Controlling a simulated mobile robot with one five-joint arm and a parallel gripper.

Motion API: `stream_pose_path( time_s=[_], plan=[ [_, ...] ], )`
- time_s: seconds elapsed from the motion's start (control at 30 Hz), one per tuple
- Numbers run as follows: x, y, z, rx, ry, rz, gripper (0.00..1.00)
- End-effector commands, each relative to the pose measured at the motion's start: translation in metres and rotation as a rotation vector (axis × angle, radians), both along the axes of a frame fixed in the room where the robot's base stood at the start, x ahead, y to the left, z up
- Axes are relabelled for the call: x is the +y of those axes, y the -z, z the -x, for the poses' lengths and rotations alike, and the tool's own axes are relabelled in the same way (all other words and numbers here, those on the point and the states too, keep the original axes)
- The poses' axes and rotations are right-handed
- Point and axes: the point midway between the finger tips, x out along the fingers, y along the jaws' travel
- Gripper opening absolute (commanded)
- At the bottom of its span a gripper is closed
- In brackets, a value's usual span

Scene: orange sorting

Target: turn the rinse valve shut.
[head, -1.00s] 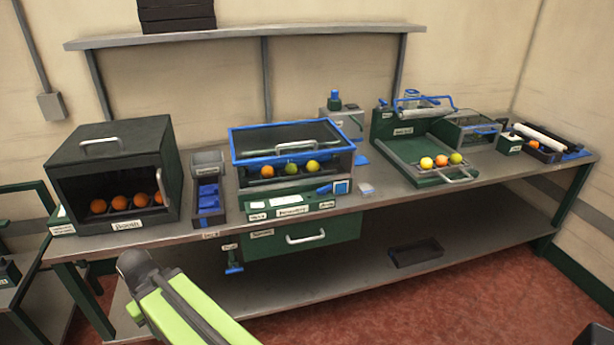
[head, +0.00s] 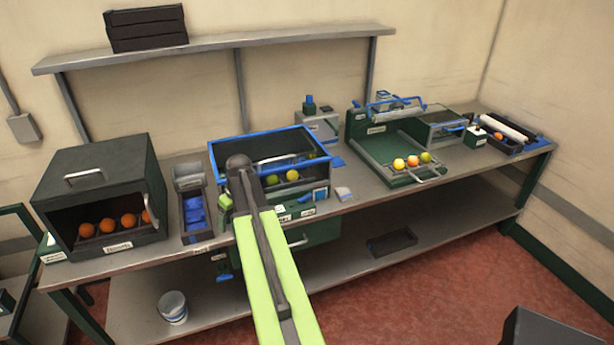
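Two blue fittings could be the rinse valve, and I cannot read the labels. One is a small blue handle (head: 222,278) hanging under the table's front edge, partly behind my arm. The other is a blue part (head: 320,194) on the green front panel of the blue-rimmed basin (head: 228,147). I cannot tell how far either is turned. My lime-green arm reaches up across the basin's front, with its dark round joint over the basin's left part.
A dark booth (head: 110,190) with several oranges stands left, beside a narrow bin (head: 187,173) with blue pieces. A green tray (head: 375,160) with fruit is to the right. A white bucket (head: 172,308) and a black tray (head: 391,243) sit low down.

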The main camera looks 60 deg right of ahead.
Motion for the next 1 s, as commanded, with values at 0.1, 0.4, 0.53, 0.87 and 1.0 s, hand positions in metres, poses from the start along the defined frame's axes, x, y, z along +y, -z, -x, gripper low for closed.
stream_pose_path(
  time_s=[0.1,0.4,0.53,0.87,1.0],
  plan=[
    [-0.135,-0.063,0.053,-0.068,0.066,0.032,0.75],
    [-0.279,-0.107,0.162,-0.146,0.125,0.109,0.75],
    [-0.283,-0.105,0.167,-0.149,0.127,0.114,0.75],
    [-0.286,-0.071,0.156,-0.149,0.125,0.113,0.75],
    [-0.288,-0.042,0.145,-0.149,0.126,0.113,0.75]
  ],
)
